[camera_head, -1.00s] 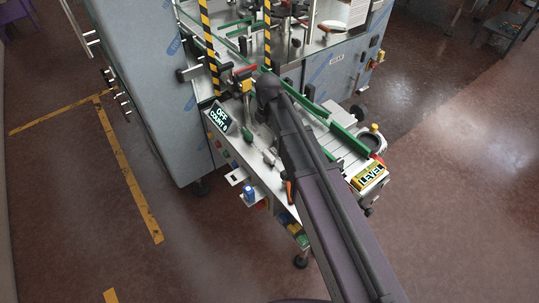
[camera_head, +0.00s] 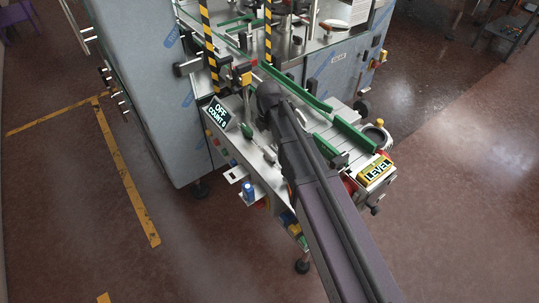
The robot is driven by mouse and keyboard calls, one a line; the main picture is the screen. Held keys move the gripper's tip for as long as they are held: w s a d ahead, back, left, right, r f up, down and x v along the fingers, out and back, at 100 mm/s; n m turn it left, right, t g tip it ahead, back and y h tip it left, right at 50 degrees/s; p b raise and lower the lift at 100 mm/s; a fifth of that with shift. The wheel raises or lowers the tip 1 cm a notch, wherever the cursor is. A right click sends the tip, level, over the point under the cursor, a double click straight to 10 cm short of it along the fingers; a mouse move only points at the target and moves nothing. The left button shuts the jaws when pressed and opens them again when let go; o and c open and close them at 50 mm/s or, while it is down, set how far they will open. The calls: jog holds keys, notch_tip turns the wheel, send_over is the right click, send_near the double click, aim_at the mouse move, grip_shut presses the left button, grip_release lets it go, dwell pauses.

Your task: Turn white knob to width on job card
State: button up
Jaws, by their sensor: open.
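My dark arm (camera_head: 322,195) reaches from the bottom right up over the filling machine's front deck, its bent end near the yellow block by the striped posts. My gripper does not show; the arm appears to cover it. I cannot pick out the white knob for certain. A small pale fitting (camera_head: 270,154) sits on the deck just left of the arm, too small to identify. A white printed sheet (camera_head: 356,10) is on the machine at the top; its text is unreadable, so I cannot tell whether it is the job card.
A display (camera_head: 219,112) reads OFF, COUNT 0. A yellow LEVEL sign (camera_head: 377,171) stands at the deck's right end. Green rails (camera_head: 353,136) cross the deck. Striped posts (camera_head: 209,45) and a tall grey cabinet (camera_head: 150,100) stand at left. Floor is open at right.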

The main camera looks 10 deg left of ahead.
aim_at(269, 151)
jog(key=shift+f+b, duration=3.4)
jog(key=shift+f, duration=0.35)
jog(key=c, duration=0.8)
